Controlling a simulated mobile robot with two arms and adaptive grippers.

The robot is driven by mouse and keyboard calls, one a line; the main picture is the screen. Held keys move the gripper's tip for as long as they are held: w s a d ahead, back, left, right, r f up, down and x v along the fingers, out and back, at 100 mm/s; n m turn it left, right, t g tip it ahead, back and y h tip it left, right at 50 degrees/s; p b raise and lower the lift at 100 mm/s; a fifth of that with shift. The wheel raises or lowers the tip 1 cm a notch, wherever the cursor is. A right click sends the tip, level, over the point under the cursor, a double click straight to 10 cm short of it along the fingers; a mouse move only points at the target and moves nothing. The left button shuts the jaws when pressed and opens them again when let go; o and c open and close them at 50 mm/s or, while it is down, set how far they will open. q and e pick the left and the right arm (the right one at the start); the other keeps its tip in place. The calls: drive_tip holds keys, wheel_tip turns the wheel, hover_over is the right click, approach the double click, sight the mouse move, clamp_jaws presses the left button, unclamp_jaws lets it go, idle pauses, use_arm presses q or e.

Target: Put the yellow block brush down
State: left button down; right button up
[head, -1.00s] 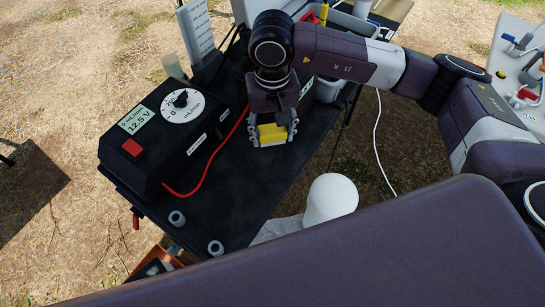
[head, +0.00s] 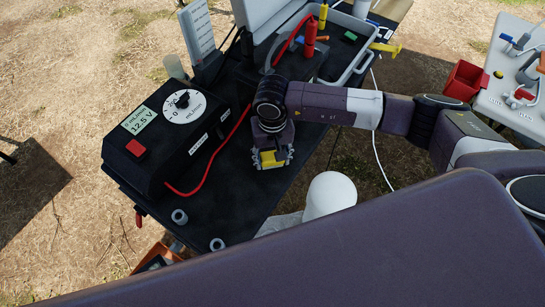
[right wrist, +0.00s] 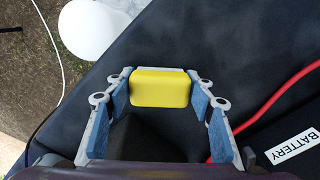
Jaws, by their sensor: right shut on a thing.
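The yellow block brush (head: 271,159) is between the fingers of my right gripper (head: 271,161), low over the black table top (head: 232,190). In the right wrist view its smooth yellow face (right wrist: 161,88) fills the gap between the fingertips of the right gripper (right wrist: 161,84). The gripper is shut on it and points down. I cannot tell whether the brush touches the table; its underside is hidden. My left gripper is not in view.
A black control box (head: 170,125) with a dial and red cable stands left of the gripper. A white rounded object (head: 330,194) is at the table's near right side. A grey bin (head: 347,45) holds tools behind. The near table top is mostly bare, with two small grey rings.

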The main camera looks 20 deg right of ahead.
sight(272, 157)
drive_tip(key=shift+f, duration=0.2)
drive_tip(key=o, duration=1)
drive_tip(key=shift+r, duration=0.1)
drive_tip(key=shift+r, duration=0.1)
drive_tip(key=shift+r, duration=0.2)
wheel_tip(272, 157, up, 12)
drive_tip(key=b, duration=0.2)
drive_tip(key=shift+f+b, duration=0.15)
drive_tip(key=shift+b, duration=0.15)
